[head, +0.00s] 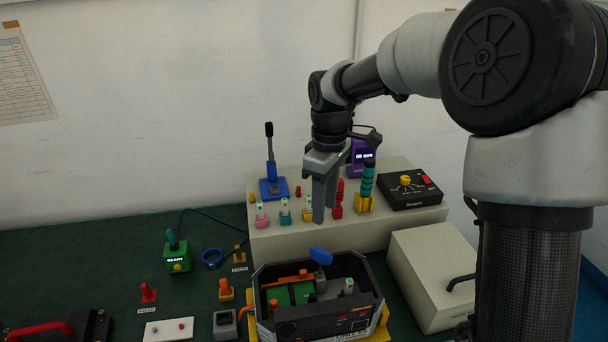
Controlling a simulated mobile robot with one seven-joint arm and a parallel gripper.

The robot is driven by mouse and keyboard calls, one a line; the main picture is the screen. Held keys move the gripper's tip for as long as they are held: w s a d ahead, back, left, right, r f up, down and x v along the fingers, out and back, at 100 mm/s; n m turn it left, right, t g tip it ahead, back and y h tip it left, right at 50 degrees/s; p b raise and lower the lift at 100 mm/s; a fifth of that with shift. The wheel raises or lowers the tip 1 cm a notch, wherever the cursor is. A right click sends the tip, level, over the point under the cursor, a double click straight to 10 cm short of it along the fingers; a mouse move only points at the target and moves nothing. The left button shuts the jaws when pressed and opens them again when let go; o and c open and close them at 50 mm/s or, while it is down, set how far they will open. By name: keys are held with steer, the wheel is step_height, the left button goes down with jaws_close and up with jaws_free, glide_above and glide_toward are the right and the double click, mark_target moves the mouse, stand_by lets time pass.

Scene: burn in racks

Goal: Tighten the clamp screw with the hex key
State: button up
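My gripper (325,212) points down over the front of the pale raised bench, beside a row of small coloured holders. Its two fingers look close together; whether they are shut or hold anything is unclear. Red (338,205) and yellow (365,203) holders stand just right of it, the yellow one bearing a teal-handled tool (367,180). I cannot make out which item is the hex key. An open dark unit (262,328) stands in front, with green and orange parts inside and a blue piece (321,256) at its back rim. The clamp screw is not identifiable.
A blue stand with a black-tipped lever (270,165) and a black box with a yellow knob (405,181) are on the bench. A pale handled box (430,265) stands right of the unit. Green (177,258) and red (148,293) devices sit left; green surface lies between.

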mark_target(321, 251)
step_height(321, 251, down, 17)
steer(key=shift+a+r, duration=0.1)
stand_by(0.6)
jaws_close()
